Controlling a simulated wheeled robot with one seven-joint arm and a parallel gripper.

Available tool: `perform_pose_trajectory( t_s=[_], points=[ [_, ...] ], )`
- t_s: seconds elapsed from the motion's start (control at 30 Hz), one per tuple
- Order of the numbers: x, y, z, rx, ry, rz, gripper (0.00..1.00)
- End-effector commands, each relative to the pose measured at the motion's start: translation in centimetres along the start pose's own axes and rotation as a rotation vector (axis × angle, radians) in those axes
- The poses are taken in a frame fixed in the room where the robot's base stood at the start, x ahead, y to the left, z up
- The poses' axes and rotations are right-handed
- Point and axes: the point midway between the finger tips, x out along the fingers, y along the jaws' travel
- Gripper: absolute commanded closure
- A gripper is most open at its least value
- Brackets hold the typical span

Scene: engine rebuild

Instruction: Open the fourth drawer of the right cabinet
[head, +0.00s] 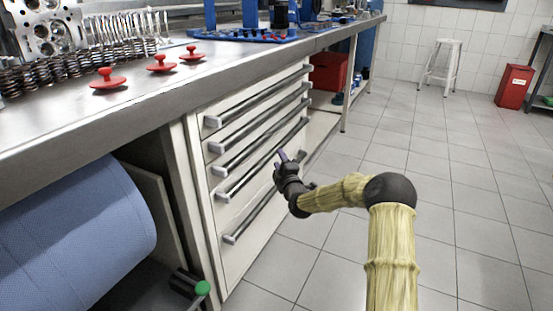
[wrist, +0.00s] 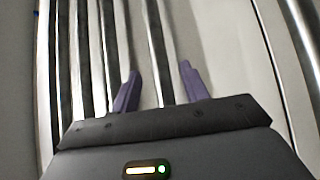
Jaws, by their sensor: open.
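The right cabinet (head: 207,200) is a white drawer unit under the workbench, with long metal bar handles. All its drawers look shut. The fourth handle from the top (head: 238,184) runs along the drawer front, and my gripper (head: 280,156) is in front of it near its middle. In the wrist view the purple fingers of my gripper (wrist: 160,68) are open and spread, with the fourth handle (wrist: 157,40) appearing between them. Whether the fingertips reach past the bar is not clear. The lowest handle (wrist: 303,40) shows at the right of the wrist view.
The workbench top (head: 160,95) overhangs the cabinet and holds red knobbed parts (head: 108,80) and springs. A blue roll (head: 80,235) is at the lower left. The tiled floor (head: 440,180) in front of the drawers is free. A white stool (head: 442,62) stands far back.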

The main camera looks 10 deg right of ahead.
Motion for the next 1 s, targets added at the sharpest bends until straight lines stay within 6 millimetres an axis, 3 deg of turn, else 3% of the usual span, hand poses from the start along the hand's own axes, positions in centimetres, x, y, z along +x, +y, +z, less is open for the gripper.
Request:
perform_pose_trajectory(
  t_s=[0.3,0.7,0.73,0.93,1.0],
  points=[
    [3.6,-0.1,0.1,0.0,-0.001,0.003,0.55],
    [4.3,0.0,0.0,-0.001,-0.001,0.0,0.55],
    [4.3,0.0,0.0,-0.001,-0.001,0.0,0.57],
    [4.3,0.0,0.1,-0.001,-0.001,0.0,0.96],
    [4.3,0.0,0.1,-0.001,-0.001,0.0,1.0]
  ],
)
